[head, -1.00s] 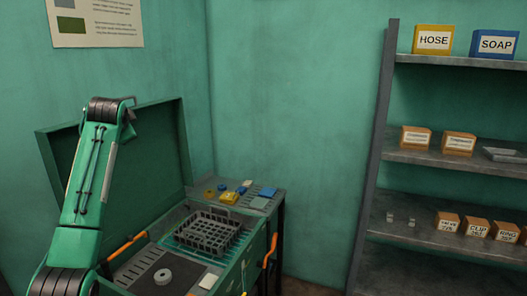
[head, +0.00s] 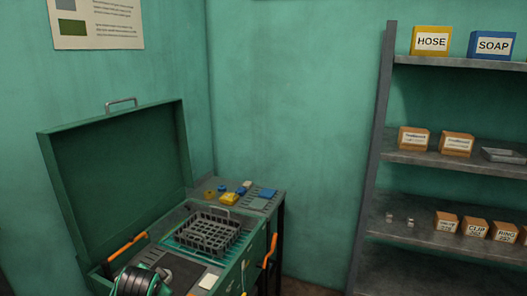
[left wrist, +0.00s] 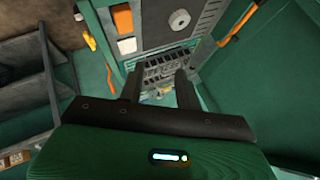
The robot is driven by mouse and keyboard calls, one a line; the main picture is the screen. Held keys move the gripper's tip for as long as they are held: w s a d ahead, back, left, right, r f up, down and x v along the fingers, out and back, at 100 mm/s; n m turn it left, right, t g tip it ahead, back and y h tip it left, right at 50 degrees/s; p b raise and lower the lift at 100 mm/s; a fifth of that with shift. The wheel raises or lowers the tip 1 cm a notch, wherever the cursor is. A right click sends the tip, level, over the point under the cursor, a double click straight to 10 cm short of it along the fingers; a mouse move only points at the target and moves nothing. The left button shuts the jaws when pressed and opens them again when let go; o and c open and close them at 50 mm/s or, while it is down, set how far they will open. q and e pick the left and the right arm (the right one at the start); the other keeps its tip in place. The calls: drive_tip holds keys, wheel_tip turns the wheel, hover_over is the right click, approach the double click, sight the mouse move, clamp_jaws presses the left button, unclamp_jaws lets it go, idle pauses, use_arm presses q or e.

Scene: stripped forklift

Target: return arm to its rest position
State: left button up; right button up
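My left arm (head: 140,282) shows only as a dark-banded green joint at the bottom left of the head view, in front of the green parts washer (head: 110,160). My left gripper (left wrist: 160,88) shows in the left wrist view, with its two dark fingers apart and nothing seen between them. Beyond the fingers are the dark wire basket (left wrist: 165,65) and the washer's work surface. The gripper itself is not seen in the head view. My right arm and gripper are in neither view.
The washer's lid stands open, and its basket (head: 208,232) sits inside. Orange handles (head: 128,246) stick out at its edges. A metal shelf (head: 410,158) with labelled boxes stands at the right. A grey round part (left wrist: 179,19) shows in the wrist view.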

use_arm(q)
drive_tip(key=s+d+f+n+g+h, duration=0.1)
drive_tip(key=s+d+f, duration=0.1)
drive_tip(key=s+f, duration=0.5)
drive_tip(key=s+d+f+n+g, duration=0.1)
drive_tip(key=s+d+f, duration=0.15)
drive_tip(key=s, duration=0.85)
drive_tip(key=s+d+f+n+g+h, duration=0.1)
drive_tip(key=s+d+n+g, duration=0.15)
drive_tip(key=s, duration=1.75)
wheel_tip(320, 180, down, 31)
drive_tip(key=g+b, duration=0.1)
drive_tip(key=g, duration=0.1)
drive_tip(key=s+a+f, duration=0.2)
drive_tip(key=s+f, duration=0.8)
drive_tip(key=f, duration=0.1)
drive_tip(key=s+a+f, duration=0.2)
drive_tip(key=s+f, duration=0.7)
drive_tip(key=f, duration=0.1)
drive_tip(key=shift+s+f+g+b, duration=0.35)
drive_tip(key=shift+f+g+b, duration=0.05)
drive_tip(key=shift+g+b, duration=0.05)
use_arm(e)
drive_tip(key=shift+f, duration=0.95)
use_arm(q)
drive_tip(key=shift+d, duration=0.1)
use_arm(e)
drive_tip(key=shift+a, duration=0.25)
